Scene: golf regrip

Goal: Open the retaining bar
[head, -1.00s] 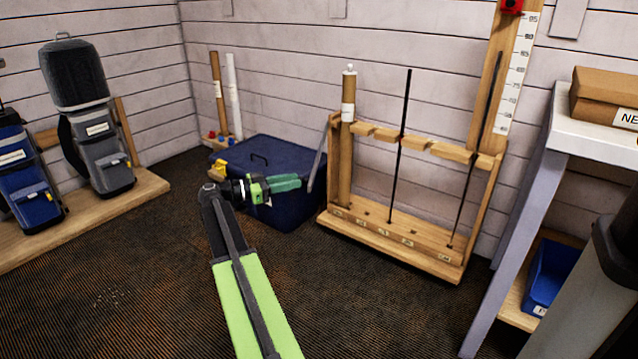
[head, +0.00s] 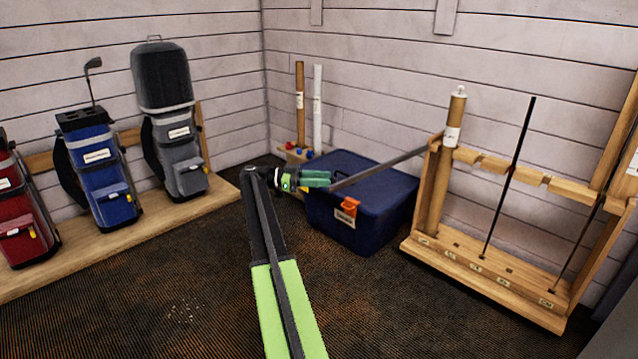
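The grey retaining bar (head: 385,166) reaches out to the left from the top of the left post of the wooden rack (head: 492,290). It stands swung away from the rack front, and its free end meets my gripper (head: 329,181) above the blue box. The green fingers are seen side-on and overlap the bar's end, so their gap is hidden and I cannot tell whether they grip it or only touch it. Two dark shafts (head: 508,180) stand in the rack. A thick brown tube (head: 455,110) with a white band stands at its left end.
A dark blue lidded box (head: 345,228) with an orange latch stands on the floor beneath the bar. Golf bags (head: 98,170) stand on a low wooden platform (head: 170,208) at the left. Two tubes (head: 300,95) stand in the corner. Bare carpet (head: 390,305) lies before the rack.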

